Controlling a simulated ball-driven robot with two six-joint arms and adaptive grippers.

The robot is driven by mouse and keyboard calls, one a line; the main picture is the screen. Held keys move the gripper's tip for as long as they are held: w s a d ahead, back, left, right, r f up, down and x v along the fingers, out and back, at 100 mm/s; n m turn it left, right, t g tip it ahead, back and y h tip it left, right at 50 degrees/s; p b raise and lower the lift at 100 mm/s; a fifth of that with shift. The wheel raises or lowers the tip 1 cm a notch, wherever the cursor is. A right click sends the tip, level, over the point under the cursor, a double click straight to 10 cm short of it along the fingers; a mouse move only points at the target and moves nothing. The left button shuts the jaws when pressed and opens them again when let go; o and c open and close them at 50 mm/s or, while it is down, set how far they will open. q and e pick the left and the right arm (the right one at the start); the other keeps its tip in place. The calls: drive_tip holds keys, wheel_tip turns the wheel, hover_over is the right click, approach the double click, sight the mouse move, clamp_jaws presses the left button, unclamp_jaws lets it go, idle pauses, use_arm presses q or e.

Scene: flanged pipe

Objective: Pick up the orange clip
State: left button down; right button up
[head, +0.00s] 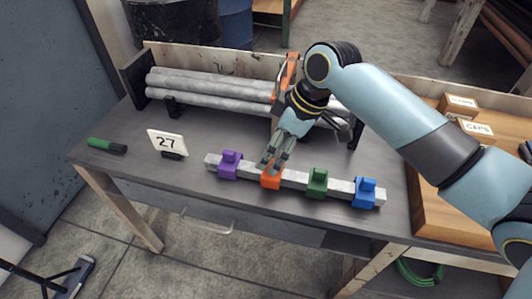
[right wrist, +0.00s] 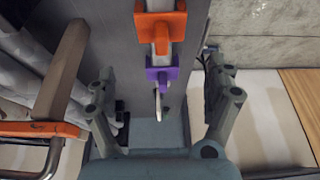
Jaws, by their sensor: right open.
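The orange clip (head: 270,181) sits on a pale grey bar (head: 244,173) that lies along the front of the table, between a purple clip (head: 230,163) and a green clip (head: 317,181). My right gripper (head: 273,161) is just above and behind the orange clip in the head view, pointing down. It partly hides the clip's top. In the right wrist view the jaws (right wrist: 160,66) are spread wide with nothing between them held. There the orange clip (right wrist: 161,28) shows at the top, beyond the fingertips, and the purple clip (right wrist: 162,74) shows below it. My left gripper is not in view.
A blue clip (head: 365,193) is at the bar's right end. Grey pipes (head: 205,84) lie on a rack behind, with an orange-and-metal object (head: 291,68) near my right arm. A "27" card (head: 167,142) and green marker (head: 106,145) are left. A wooden tray (head: 425,203) is right.

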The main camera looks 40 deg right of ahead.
drive_tip(key=x, duration=0.3)
drive_tip(key=shift+s+a+f, duration=0.1)
drive_tip(key=shift+s+a, duration=0.05)
drive_tip(key=shift+s, duration=0.15)
drive_tip(key=x, duration=0.4)
drive_tip(key=shift+s+d+f+b, duration=0.1)
drive_tip(key=shift+d+f+b, duration=0.2)
drive_tip(key=shift+f+b, duration=0.1)
drive_tip(key=shift+a+f, duration=0.1)
drive_tip(key=shift+f, duration=0.3)
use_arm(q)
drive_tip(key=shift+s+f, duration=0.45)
use_arm(e)
drive_tip(key=c, duration=0.5)
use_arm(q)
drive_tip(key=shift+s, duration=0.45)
use_arm(e)
drive_tip(key=c, duration=0.8)
drive_tip(key=shift+r, duration=0.1)
